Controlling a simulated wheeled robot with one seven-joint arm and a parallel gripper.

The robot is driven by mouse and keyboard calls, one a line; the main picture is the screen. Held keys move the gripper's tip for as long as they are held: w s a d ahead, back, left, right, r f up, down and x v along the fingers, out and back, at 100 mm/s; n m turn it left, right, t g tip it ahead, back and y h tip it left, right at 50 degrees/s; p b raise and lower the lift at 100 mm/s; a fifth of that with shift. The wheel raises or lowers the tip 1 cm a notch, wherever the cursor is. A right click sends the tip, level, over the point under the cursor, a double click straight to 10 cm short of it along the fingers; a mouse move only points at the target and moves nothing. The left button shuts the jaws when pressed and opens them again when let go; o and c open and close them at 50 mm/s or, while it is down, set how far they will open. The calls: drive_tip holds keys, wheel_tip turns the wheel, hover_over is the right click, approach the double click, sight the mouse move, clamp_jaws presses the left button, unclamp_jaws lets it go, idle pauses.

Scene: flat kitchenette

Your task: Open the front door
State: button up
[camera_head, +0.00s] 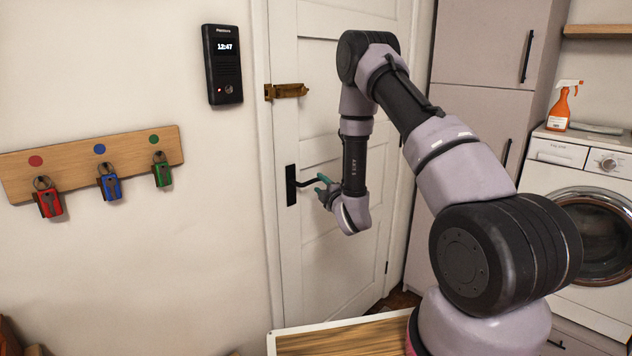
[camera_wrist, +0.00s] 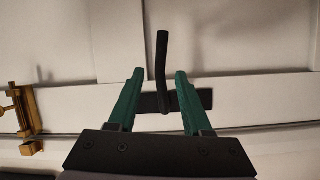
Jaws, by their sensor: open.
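The white front door (camera_head: 312,128) is shut in its frame. Its black lever handle (camera_head: 305,182) sits on a dark plate near the door's left edge; in the wrist view the handle (camera_wrist: 162,60) shows between my fingertips. My gripper (camera_head: 323,188) has green fingers, spread apart at the handle. The fingers (camera_wrist: 158,76) also show in the wrist view, one on each side of the lever, with gaps visible. I cannot tell how deep the lever lies between them. A brass latch (camera_head: 287,90) spans the door edge and frame above the handle; it also shows in the wrist view (camera_wrist: 22,118).
A black intercom (camera_head: 223,65) is above. A wood-topped surface (camera_head: 345,338) lies below in front. Tall cabinets (camera_head: 480,45) and a washing machine (camera_head: 590,210) stand at right.

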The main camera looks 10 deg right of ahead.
sight(317, 180)
drive_tip(key=shift+w+a, duration=0.2)
drive_tip(key=shift+w, duration=0.9)
drive_tip(key=shift+w+a, duration=0.2)
drive_tip(key=shift+w, duration=0.9)
clamp_jaws()
